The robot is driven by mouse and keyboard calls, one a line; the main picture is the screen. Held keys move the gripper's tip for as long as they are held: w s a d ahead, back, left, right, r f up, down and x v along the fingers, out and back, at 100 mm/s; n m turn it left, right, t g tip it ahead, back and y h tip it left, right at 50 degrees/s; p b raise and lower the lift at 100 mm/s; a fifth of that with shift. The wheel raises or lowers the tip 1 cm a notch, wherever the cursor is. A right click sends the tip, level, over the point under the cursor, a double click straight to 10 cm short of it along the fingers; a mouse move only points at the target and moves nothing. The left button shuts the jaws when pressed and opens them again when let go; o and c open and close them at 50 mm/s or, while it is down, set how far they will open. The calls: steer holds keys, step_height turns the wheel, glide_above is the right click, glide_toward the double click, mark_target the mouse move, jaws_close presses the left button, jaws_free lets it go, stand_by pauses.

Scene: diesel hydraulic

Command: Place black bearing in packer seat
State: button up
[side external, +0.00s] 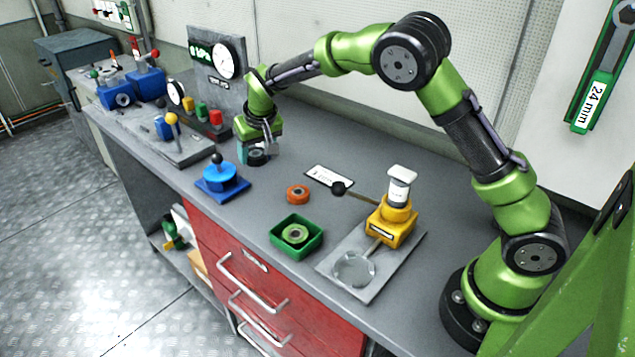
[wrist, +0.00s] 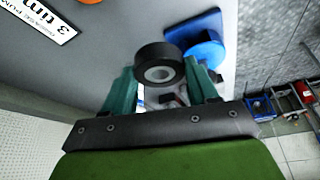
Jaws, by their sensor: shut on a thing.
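My gripper (side external: 258,150) is upright over the grey bench in the side view. It is shut on a black bearing (side external: 257,160). In the wrist view the black bearing (wrist: 153,57), with a pale ring and central hole, sits between the teal fingertips (wrist: 160,82). I cannot tell whether its underside touches the bench. No part is labelled as the packer seat. A yellow lever unit (side external: 391,227) with a white-topped canister stands on a grey plate (side external: 330,265), which has a round clear dish (side external: 354,268) at its front.
A blue black-knobbed unit (side external: 221,180) stands front-left of my gripper; it also shows in the wrist view (wrist: 205,52). An orange ring (side external: 298,194), a green tray (side external: 318,235) holding a green ring, and a white label (side external: 330,177) lie between. A gauge panel (side external: 207,70) stands behind left.

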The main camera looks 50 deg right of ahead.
steer(key=a+r, duration=0.2)
steer(key=a, duration=0.1)
steer(key=m+g+y, duration=0.1)
steer(key=m+g, duration=0.8)
steer(key=m, duration=2.4)
glide_above(362, 265)
steer(key=w+a, duration=0.1)
steer(key=a, duration=0.1)
step_height(362, 265, down, 3)
steer(key=shift+a+f, duration=0.1)
steer(key=shift+f, duration=3.75)
